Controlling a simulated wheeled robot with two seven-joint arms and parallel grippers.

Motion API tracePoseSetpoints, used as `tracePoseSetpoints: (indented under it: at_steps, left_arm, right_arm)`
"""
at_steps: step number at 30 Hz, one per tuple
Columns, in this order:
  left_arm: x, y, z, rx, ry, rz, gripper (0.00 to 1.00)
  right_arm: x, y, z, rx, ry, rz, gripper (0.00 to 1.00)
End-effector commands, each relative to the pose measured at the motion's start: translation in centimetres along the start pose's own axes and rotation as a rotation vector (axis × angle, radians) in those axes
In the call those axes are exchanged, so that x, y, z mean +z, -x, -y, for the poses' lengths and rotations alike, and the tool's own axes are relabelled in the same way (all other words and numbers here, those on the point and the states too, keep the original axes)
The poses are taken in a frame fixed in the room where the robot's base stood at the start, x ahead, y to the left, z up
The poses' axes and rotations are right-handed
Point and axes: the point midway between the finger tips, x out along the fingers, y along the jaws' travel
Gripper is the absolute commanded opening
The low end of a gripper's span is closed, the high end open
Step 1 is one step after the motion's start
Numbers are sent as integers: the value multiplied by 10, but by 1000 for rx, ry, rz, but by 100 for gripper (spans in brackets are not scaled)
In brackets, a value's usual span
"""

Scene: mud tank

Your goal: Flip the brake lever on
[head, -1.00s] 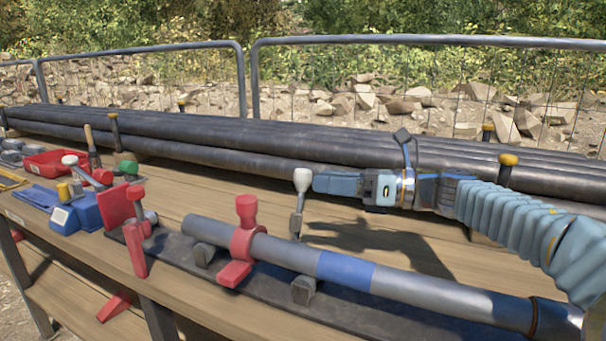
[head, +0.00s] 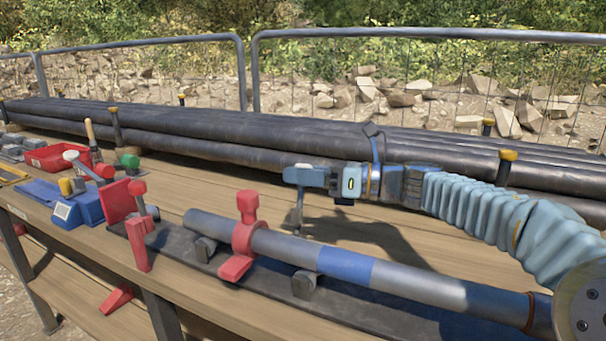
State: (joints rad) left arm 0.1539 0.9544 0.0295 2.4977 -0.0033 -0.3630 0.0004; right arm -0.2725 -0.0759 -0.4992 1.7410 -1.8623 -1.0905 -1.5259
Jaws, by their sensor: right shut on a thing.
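The brake lever (head: 299,212) is a thin grey lever with a pale knob. It stands nearly upright behind the clamped pipe, near the middle of the head view. My right gripper (head: 302,176) reaches in from the right and is shut around the lever's top. Its blue fingers hide most of the knob. The lever's stem shows below the fingers, down to the bench. My left gripper is not in view.
A grey pipe with a blue band (head: 345,266) lies in front of the lever, held by a red clamp (head: 244,240). Long dark pipes (head: 230,145) lie behind. A blue box (head: 80,208), red plate (head: 118,200) and red tray (head: 48,158) stand left.

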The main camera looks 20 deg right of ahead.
Motion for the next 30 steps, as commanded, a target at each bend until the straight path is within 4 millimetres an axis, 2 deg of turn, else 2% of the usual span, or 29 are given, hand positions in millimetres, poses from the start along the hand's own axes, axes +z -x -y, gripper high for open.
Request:
tracePoseSetpoints:
  at_steps: [8, 14, 30]
  left_arm:
    - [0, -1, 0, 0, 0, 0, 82]
    - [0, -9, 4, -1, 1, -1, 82]
    - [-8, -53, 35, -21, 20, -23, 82]
  right_arm:
    - [0, 0, 0, 0, 2, 0, 0]
    - [-2, -1, -6, 0, 43, -8, 0]
    - [-15, -10, -53, -19, 402, -77, 0]
